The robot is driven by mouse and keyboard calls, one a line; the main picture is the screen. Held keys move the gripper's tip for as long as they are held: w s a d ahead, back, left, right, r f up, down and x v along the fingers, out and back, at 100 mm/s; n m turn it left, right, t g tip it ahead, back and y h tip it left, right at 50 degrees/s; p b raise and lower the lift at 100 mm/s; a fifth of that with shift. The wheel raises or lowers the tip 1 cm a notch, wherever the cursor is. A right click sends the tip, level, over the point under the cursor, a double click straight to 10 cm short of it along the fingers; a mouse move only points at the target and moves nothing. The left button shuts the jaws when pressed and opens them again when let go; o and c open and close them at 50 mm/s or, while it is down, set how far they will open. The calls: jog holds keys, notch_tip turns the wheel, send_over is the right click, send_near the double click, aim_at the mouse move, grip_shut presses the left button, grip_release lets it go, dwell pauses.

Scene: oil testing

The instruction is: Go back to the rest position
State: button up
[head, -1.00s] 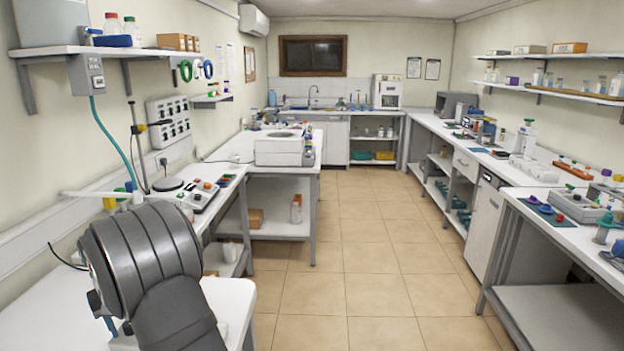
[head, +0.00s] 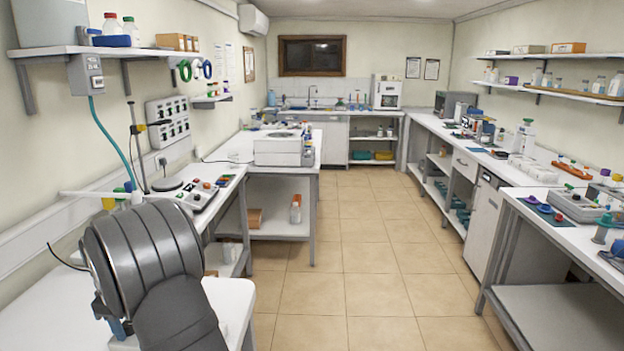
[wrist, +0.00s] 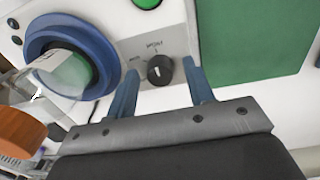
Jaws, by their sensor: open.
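In the wrist view my gripper (wrist: 160,92) shows two blue-grey fingers spread apart with nothing held between them. Beyond the fingers is a white device with a grey panel and a black knob (wrist: 160,69). A blue ring (wrist: 43,46) with a green centre sits left of the fingers, with a clear container (wrist: 32,92) and its orange-brown part (wrist: 18,130) in front.
A green flat area (wrist: 255,35) lies at the right in the wrist view. In the head view, a left bench (head: 230,292) is under my arm, with a control box (head: 200,195) beyond. A wall shelf (head: 110,50) hangs above. The tiled floor (head: 370,260) in the middle is clear.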

jog(key=shift+n, duration=0.6)
jog(key=shift+o, duration=1.1)
jog(key=o, duration=0.9)
jog(key=d+r, duration=0.1)
jog(key=r, duration=0.1)
jog(key=d+r, duration=0.1)
jog(key=r, duration=0.2)
jog(key=d+r, duration=0.1)
jog(key=r, duration=0.2)
jog(key=shift+w+r, duration=0.2)
jog(key=s+d+r+m, duration=0.1)
jog(key=d+r, duration=0.3)
jog(key=r, duration=0.4)
jog(key=f, duration=0.9)
jog(key=shift+s+d+f, duration=0.1)
jog(key=shift+d, duration=0.2)
